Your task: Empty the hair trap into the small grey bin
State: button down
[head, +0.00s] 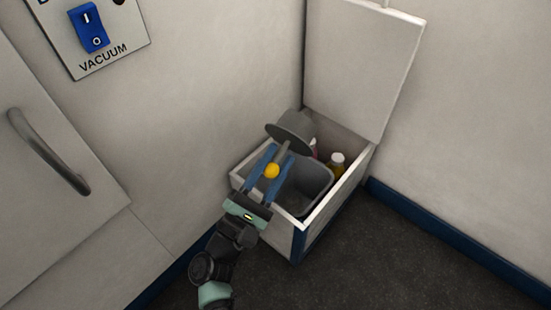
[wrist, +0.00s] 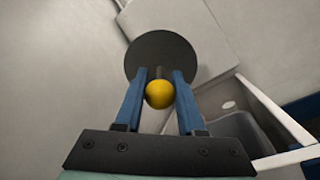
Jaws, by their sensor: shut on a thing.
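The hair trap (head: 291,131) looks like a dark grey round cup or disc on a short stem with a yellow knob (head: 271,171). My gripper (head: 279,156) has its blue fingers shut on the stem, with the knob between them. In the wrist view the trap's round face (wrist: 160,50) lies beyond the fingertips, and the yellow knob (wrist: 159,94) sits between the fingers. The trap is held above the back left part of an open box. The small grey bin (head: 318,180) stands inside that box, below and right of the trap. Any hair inside the trap is hidden.
The white box (head: 330,200) has its lid (head: 365,70) raised against the corner. A vacuum switch (head: 89,27) and a cabinet handle (head: 48,152) are at left. The floor at right is clear.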

jog(key=s+d+r+n+t+y+p, duration=0.15)
jog(key=s+r+p, duration=0.25)
jog(key=r+p, duration=1.1)
jog(key=s+d+r+n+y+p, duration=0.1)
jog(key=s+d+r+y+p, duration=0.2)
jog(key=r+p, duration=1.25)
notch_tip(320, 180, up, 35)
jog(key=a+p, duration=0.1)
jog(key=p, duration=3.8)
jog(key=shift+s+a+f, duration=0.2)
jog(key=shift+s+a, duration=0.05)
jog(key=shift+s, duration=0.1)
jog(key=shift+h, duration=0.25)
